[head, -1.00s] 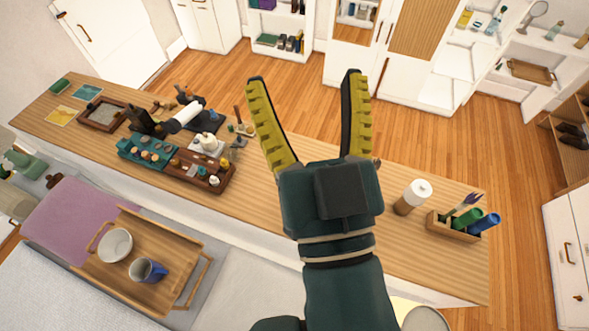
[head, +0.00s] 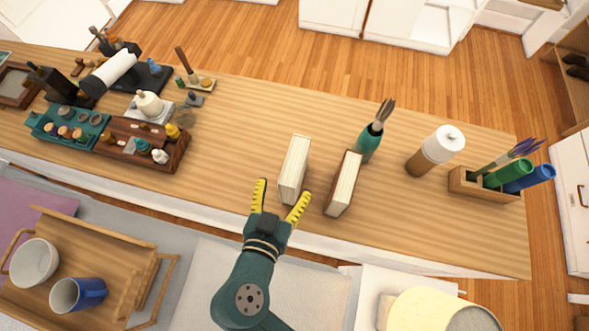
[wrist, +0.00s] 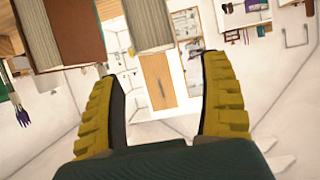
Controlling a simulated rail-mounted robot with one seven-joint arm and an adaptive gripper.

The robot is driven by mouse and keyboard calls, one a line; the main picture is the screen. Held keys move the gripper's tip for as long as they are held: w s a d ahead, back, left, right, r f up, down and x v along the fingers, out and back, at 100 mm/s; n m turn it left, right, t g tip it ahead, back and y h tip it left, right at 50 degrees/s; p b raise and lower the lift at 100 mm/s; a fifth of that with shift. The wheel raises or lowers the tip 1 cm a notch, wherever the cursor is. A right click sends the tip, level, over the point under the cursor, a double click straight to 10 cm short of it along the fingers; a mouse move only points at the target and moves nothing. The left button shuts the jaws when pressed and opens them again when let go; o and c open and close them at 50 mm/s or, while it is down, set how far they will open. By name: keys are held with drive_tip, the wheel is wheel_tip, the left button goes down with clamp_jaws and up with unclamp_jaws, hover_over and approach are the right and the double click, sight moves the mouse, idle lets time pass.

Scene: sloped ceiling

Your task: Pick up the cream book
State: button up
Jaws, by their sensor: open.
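The cream book (head: 293,168) stands upright on the wooden counter, pale all over in the head view. A second book with a brown cover (head: 343,184) stands just to its right. My gripper (head: 283,189) is open, at the front edge of the counter. Its yellow fingers point at the near end of the cream book, and nothing is between them. In the wrist view, the cream book (wrist: 149,24) appears at the top, ahead of the gap between the fingers. The brown-covered book (wrist: 92,30) is to its left there.
Spice racks (head: 145,145) and utensils fill the left. A tray (head: 95,255) with a bowl and mug is at lower left.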

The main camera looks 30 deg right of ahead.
sight(293, 166)
drive_tip(key=x, duration=1)
drive_tip(key=shift+f, duration=0.1)
drive_tip(key=shift+a, duration=0.1)
drive_tip(key=c, duration=1.3)
drive_tip(key=shift+r, duration=0.25)
drive_tip(key=shift+c, duration=0.2)
